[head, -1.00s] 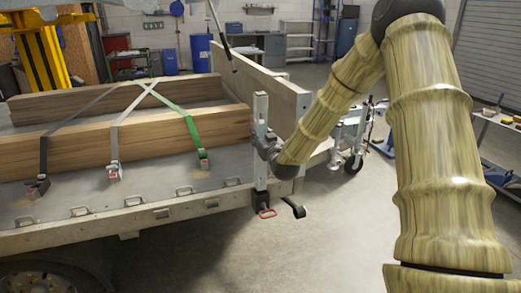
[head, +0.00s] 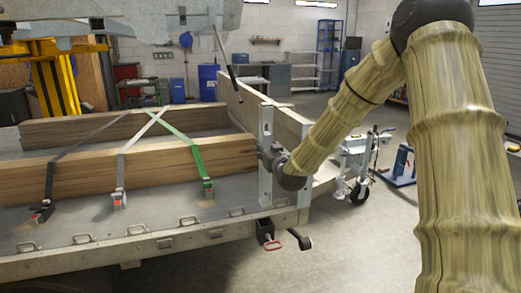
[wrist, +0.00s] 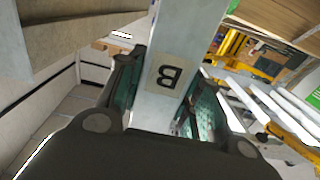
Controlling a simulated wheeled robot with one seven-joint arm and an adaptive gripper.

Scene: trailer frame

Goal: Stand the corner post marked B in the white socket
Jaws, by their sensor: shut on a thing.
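The corner post is a grey metal upright (head: 266,135). In the wrist view its face (wrist: 160,112) carries a tan label with a B, seen upside down. My gripper (head: 266,155) is shut on the post, with a green-padded finger on each side of it in the wrist view. The post stands roughly upright at the near right corner of the trailer. Its lower end is just above a dark socket (head: 264,230) with a red handle on the trailer edge; a small gap seems to show between them. I cannot make out a white socket.
The trailer bed (head: 100,225) carries wooden beams (head: 140,163) held by straps. A side board (head: 245,95) stands close behind the post. A wheeled jack (head: 356,160) stands to the right. The floor (head: 350,255) in front is clear.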

